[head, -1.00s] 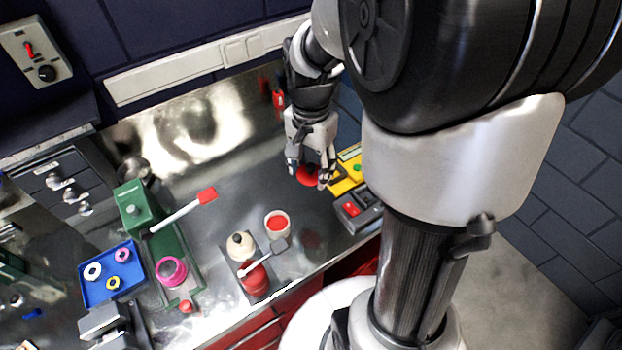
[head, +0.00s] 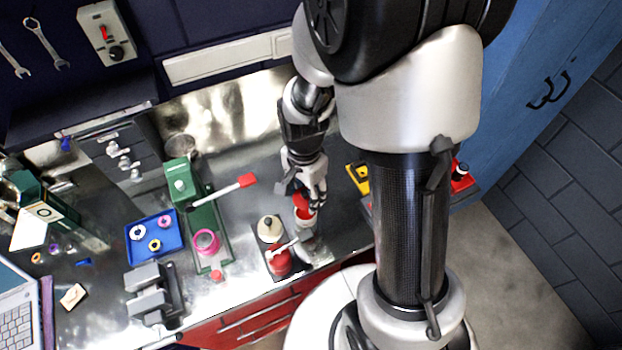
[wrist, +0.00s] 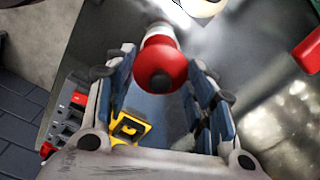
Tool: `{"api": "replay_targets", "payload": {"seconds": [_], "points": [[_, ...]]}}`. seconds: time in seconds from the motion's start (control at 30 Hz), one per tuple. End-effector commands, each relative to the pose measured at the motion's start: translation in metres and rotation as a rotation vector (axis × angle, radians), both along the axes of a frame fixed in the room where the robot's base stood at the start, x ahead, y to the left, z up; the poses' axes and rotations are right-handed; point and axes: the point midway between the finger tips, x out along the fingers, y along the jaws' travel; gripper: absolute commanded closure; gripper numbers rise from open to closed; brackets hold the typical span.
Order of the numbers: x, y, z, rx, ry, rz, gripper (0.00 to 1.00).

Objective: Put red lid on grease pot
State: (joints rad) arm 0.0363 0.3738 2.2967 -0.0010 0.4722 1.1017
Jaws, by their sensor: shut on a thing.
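My gripper (head: 304,198) is shut on the red lid (head: 301,203), a round disc with a central knob. In the wrist view the lid (wrist: 163,62) sits between the two fingertips, its knob side towards the camera. The grease pot (head: 305,220), a small pale cup with red inside, stands on the metal bench just below the lid in the head view. The lid and fingers overlap part of it. A pale rim that looks like the pot (wrist: 160,30) peeks out behind the lid in the wrist view. I cannot tell whether lid and pot touch.
A tray with a cream-topped bottle (head: 268,228) and a red container (head: 279,262) stands left of the pot. A blue tray (head: 172,242) holds rings. A yellow box (head: 360,177) is to the right.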

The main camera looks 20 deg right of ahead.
Motion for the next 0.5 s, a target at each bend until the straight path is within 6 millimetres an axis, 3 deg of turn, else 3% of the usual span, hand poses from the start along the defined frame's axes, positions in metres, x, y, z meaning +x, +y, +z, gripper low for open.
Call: {"api": "replay_targets", "payload": {"seconds": [0.5], "points": [[0.0, 0.0, -0.05, 0.0, 0.001, 0.001, 0.67]]}}
